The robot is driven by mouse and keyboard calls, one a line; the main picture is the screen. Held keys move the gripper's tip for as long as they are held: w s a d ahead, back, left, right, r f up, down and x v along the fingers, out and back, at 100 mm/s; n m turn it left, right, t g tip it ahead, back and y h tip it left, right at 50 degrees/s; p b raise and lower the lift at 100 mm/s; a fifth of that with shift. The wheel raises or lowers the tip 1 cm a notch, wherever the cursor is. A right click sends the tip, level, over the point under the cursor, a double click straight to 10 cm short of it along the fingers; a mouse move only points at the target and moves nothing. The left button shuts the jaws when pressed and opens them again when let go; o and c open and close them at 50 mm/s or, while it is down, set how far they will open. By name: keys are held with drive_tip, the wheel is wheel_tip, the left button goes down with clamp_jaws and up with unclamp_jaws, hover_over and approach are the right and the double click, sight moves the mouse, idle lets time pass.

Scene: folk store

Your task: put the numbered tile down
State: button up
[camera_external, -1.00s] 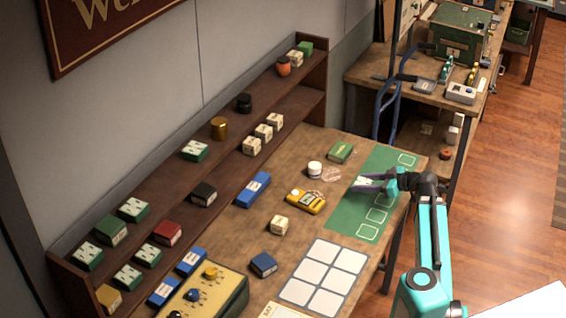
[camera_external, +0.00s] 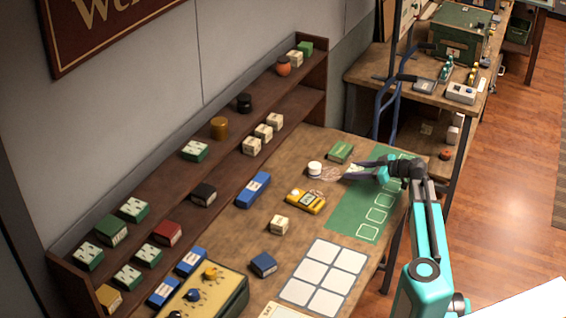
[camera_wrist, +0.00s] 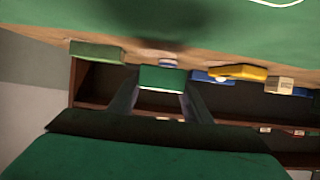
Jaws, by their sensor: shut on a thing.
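My gripper (camera_external: 350,170) is over the far part of the green mat (camera_external: 345,217), near its left edge. In the wrist view its two fingers (camera_wrist: 160,88) are shut on a small green block with a pale lower edge, which I take as the numbered tile (camera_wrist: 162,78). No number can be read on it. In the external view the fingers largely hide the tile. The mat has several white outlined squares and also fills the top of the wrist view (camera_wrist: 130,14). The gap between tile and mat cannot be judged.
A white jar (camera_external: 315,168), a green box (camera_external: 341,152) and a yellow meter (camera_external: 306,201) stand left of the mat. A cream block (camera_external: 278,225) and a white-squared grid (camera_external: 324,277) are nearer. Shelves (camera_external: 285,127) line the wall. The mat's near part is clear.

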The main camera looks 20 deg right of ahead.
drive_tip(key=shift+w+f, duration=0.1)
drive_tip(key=shift+w, duration=1.1)
drive_tip(key=shift+f+p, duration=0.65)
drive_tip(key=shift+f, duration=1.1)
drive_tip(key=shift+f, duration=0.15)
drive_tip(key=o, duration=1.2)
drive_tip(key=shift+c, duration=0.2)
drive_tip(key=shift+s+d+r, duration=0.1)
drive_tip(key=shift+r, duration=0.1)
drive_tip(key=b+v, duration=0.2)
drive_tip(key=v, duration=0.9)
drive_tip(key=shift+s+d+r, duration=0.2)
drive_tip(key=shift+s+d, duration=0.05)
drive_tip(key=shift+d, duration=0.05)
